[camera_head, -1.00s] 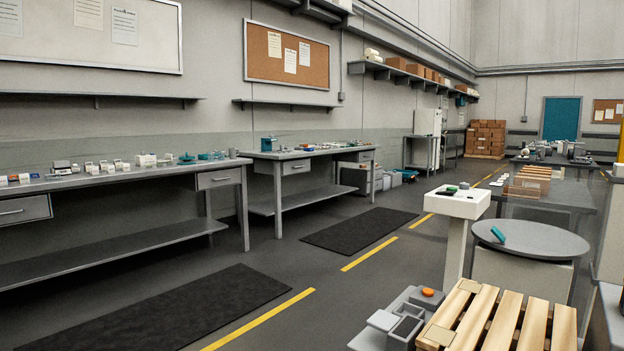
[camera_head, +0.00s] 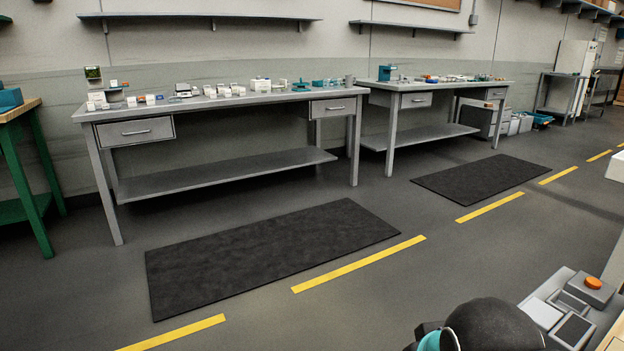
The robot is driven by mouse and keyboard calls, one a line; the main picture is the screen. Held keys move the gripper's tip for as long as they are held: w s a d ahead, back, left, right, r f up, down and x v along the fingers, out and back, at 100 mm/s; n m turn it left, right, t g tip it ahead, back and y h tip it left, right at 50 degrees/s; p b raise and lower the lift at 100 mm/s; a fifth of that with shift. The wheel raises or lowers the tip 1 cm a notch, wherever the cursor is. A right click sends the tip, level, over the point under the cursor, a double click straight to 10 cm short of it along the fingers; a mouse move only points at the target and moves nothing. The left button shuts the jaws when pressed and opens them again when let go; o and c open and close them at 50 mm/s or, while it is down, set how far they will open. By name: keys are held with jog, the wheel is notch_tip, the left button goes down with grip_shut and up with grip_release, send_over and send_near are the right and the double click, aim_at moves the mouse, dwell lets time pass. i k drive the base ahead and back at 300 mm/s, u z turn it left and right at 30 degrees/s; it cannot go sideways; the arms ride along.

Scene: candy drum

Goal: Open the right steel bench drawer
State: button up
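The near steel bench (camera_head: 230,103) stands against the wall with a drawer under each end. Its right drawer (camera_head: 333,108) is a grey box front with a bar handle and looks shut. Its left drawer (camera_head: 135,132) also looks shut. A second steel bench (camera_head: 450,87) stands farther right, with a left drawer (camera_head: 416,100) and a right drawer (camera_head: 496,93), both apparently shut. Which bench the task means, I cannot tell. My gripper is not in view; a dark rounded part of my arm shows at the bottom edge.
A black floor mat (camera_head: 270,250) lies before the near bench, another mat (camera_head: 480,183) before the second. Yellow floor dashes (camera_head: 360,264) run alongside. A green-legged table (camera_head: 30,170) stands at left. Small grey boxes (camera_head: 545,313) sit at lower right. The floor before the benches is open.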

aim_at(326, 107)
jog(key=i, duration=5)
jog(key=u, duration=0.25)
